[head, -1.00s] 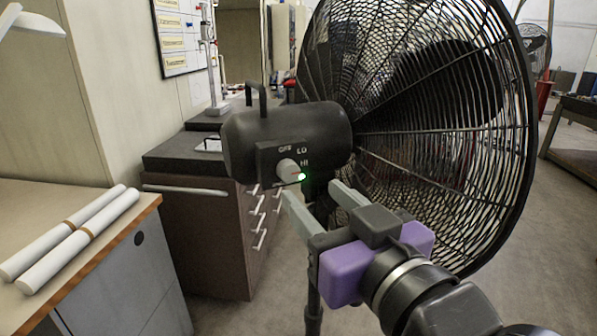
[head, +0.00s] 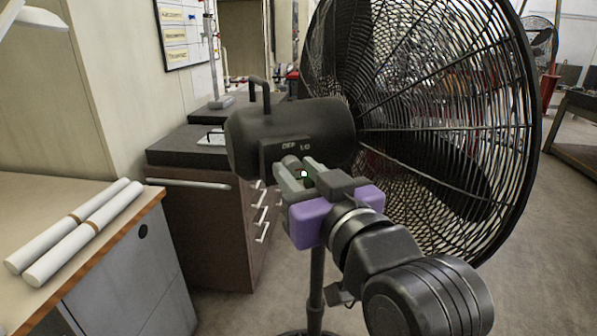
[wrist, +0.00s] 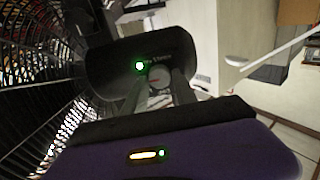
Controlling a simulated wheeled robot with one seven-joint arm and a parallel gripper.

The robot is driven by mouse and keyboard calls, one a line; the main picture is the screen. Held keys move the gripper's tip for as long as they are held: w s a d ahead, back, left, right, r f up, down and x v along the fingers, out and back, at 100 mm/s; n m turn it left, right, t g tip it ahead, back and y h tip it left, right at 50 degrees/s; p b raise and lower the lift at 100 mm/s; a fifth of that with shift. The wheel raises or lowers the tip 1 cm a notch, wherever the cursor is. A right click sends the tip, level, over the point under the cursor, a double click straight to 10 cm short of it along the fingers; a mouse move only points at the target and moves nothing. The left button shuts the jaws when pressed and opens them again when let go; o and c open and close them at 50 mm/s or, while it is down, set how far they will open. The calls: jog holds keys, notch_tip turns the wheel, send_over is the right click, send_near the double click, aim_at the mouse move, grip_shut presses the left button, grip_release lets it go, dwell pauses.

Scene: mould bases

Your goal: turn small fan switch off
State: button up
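The small fan switch is a round grey knob on the black motor housing (head: 300,125). In the head view my gripper's fingers mostly hide it. In the wrist view the knob (wrist: 159,77) shows its face with a small red mark, lying between the fingertips. My gripper (head: 300,170) has one finger on each side of the knob and looks closed on it; the exact contact is hard to see. A green light beside the knob (wrist: 139,66) is lit. The labels above the knob are partly covered.
The large black wire fan cage (head: 430,120) stands close to the right of my arm. A brown drawer cabinet (head: 205,225) is behind the housing. At the left, a desk (head: 130,240) holds two white tubes (head: 75,230). Open floor lies at the lower right.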

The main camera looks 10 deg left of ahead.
grip_shut()
jog(key=shift+n, duration=0.4)
jog(key=n, duration=0.3)
jog(key=shift+p, duration=0.3)
jog(key=n, duration=0.3)
jog(key=shift+n, duration=0.3)
jog(key=n+b, duration=0.1)
jog(key=n, duration=0.4)
jog(key=shift+a+f, duration=0.1)
jog(key=shift+f, duration=0.05)
jog(key=n+b, duration=0.2)
jog(key=n, duration=0.3)
jog(key=shift+n, duration=0.4)
